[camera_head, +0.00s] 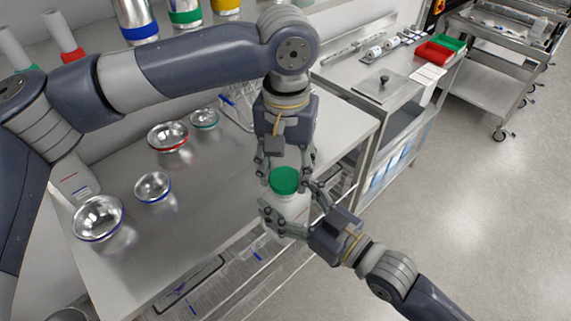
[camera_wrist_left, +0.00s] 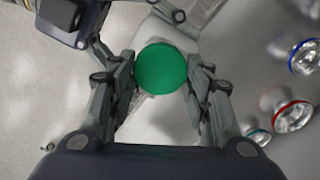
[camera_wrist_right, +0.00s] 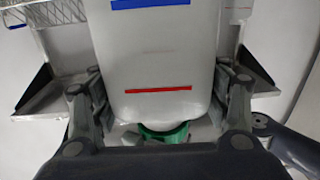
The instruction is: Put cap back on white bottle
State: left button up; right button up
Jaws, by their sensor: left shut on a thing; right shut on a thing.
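The green cap (camera_head: 285,178) is held in my left gripper (camera_head: 287,168), which reaches down from above. In the left wrist view the round cap (camera_wrist_left: 162,68) sits between the fingers. My right gripper (camera_head: 291,207) is shut around the white bottle (camera_head: 292,213), off the table's front edge. In the right wrist view the bottle (camera_wrist_right: 160,60) shows a blue and a red line, with the green cap (camera_wrist_right: 165,133) at its neck end. The cap is over the bottle's mouth; I cannot tell whether it is seated. The bottle appears roughly upright.
Several shiny bowls with coloured rims, such as the red-rimmed one (camera_head: 167,137), stand on the steel table (camera_head: 190,205) at the left. A second steel bench (camera_head: 345,85) with red and green bins (camera_head: 434,52) stands behind.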

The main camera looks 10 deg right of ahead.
pick_arm(q)
jog(key=shift+f, duration=0.55)
dwell(0.4)
